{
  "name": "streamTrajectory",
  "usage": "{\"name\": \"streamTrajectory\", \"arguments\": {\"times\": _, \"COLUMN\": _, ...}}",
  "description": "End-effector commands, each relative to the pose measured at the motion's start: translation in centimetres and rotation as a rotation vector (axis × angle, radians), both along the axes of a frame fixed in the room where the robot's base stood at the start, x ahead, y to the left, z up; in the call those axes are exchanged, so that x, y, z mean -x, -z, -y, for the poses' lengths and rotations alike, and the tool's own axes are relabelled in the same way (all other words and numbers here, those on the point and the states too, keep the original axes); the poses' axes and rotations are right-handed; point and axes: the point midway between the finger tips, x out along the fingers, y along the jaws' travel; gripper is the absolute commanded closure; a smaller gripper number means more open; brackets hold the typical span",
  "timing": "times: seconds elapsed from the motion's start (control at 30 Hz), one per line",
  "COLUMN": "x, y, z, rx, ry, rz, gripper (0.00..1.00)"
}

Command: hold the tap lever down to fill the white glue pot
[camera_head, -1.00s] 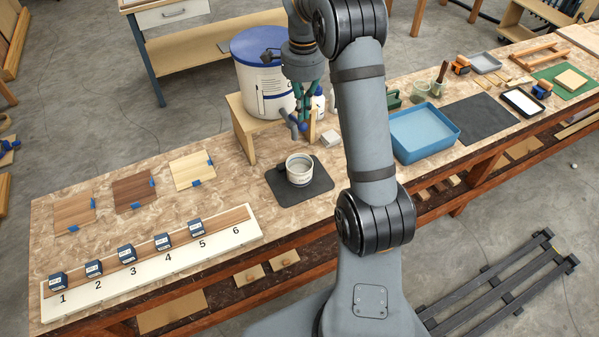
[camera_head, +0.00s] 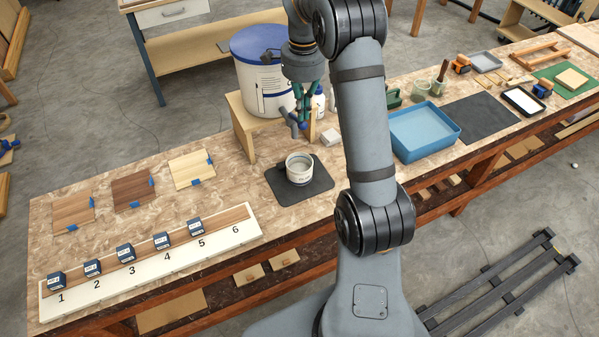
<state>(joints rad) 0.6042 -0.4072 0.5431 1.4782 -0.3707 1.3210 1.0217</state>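The white glue pot (camera_head: 299,172) stands upright on a dark mat (camera_head: 318,186) on the bench. Its mouth faces up and its inside looks greyish; the fill level is hard to tell. A large white glue drum with a blue lid (camera_head: 262,48) rests on a wooden stand (camera_head: 243,128) behind the pot. My gripper (camera_head: 303,122) points down in front of the drum, above and behind the pot, at a grey and blue tap part (camera_head: 290,121). The fingers overlap the tap, so their opening, their contact with the lever and any glue stream cannot be made out.
A numbered white rack (camera_head: 150,268) with several dark blue boxes is at front left. Wood samples (camera_head: 133,189) lie behind it. A blue tray (camera_head: 424,131) stands right of my arm. A white bottle (camera_head: 319,103) and a small pale block (camera_head: 330,137) are close to my gripper.

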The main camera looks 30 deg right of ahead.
Motion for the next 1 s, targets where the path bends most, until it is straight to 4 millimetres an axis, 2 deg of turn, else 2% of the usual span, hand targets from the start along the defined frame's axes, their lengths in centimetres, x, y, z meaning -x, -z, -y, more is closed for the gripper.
{"name": "streamTrajectory", "arguments": {"times": 1.0, "x": 0.0, "y": 3.8, "z": 0.0, "rx": 0.0, "ry": 0.0, "rz": 0.0, "gripper": 1.0}}
